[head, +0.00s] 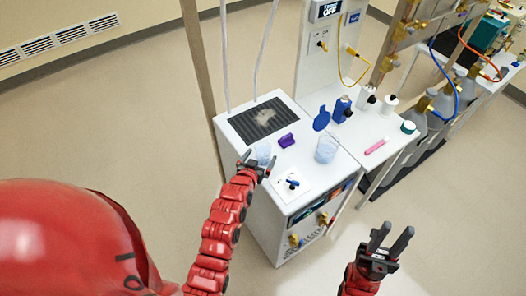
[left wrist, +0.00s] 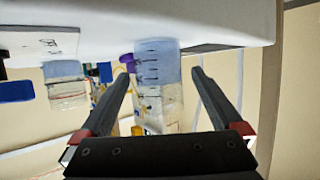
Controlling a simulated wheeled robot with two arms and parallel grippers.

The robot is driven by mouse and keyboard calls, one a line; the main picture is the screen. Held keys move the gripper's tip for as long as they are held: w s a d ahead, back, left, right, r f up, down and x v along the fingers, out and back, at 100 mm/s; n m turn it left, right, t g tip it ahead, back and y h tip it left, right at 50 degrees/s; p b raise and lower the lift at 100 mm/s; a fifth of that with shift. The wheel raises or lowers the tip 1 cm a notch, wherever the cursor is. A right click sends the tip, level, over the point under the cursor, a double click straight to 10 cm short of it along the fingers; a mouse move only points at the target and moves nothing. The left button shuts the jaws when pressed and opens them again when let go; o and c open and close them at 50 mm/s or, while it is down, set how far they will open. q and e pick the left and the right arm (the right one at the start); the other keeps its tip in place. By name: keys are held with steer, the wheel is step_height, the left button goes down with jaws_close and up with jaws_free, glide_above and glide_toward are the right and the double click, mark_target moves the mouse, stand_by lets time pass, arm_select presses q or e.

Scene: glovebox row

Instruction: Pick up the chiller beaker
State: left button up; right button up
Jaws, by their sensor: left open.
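A clear beaker (head: 263,152) with a pale blue tint stands on the white cabinet top near its left edge. In the left wrist view, which looks upside down, this graduated beaker (left wrist: 158,75) shows beyond and between the fingertips. My left gripper (head: 257,163) is open at the beaker's near side; I cannot tell whether a finger touches it. It also shows in the left wrist view (left wrist: 160,75). A second clear beaker (head: 326,150) stands further right. My right gripper (head: 391,237) is open and empty, low and away from the cabinet.
A black grille (head: 262,118) and a purple item (head: 287,140) lie behind the beaker. A white plate with a blue-handled part (head: 292,184) is right of my left gripper. Bottles (head: 365,97), a blue lidded item (head: 322,118) and a pink marker (head: 377,146) stand or lie further right.

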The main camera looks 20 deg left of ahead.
arm_select(q)
steer(key=shift+p+x, duration=0.55)
steer(key=shift+x, duration=0.9)
steer(key=shift+f, duration=0.15)
steer(key=c, duration=1.4)
steer(key=shift+c, duration=0.2)
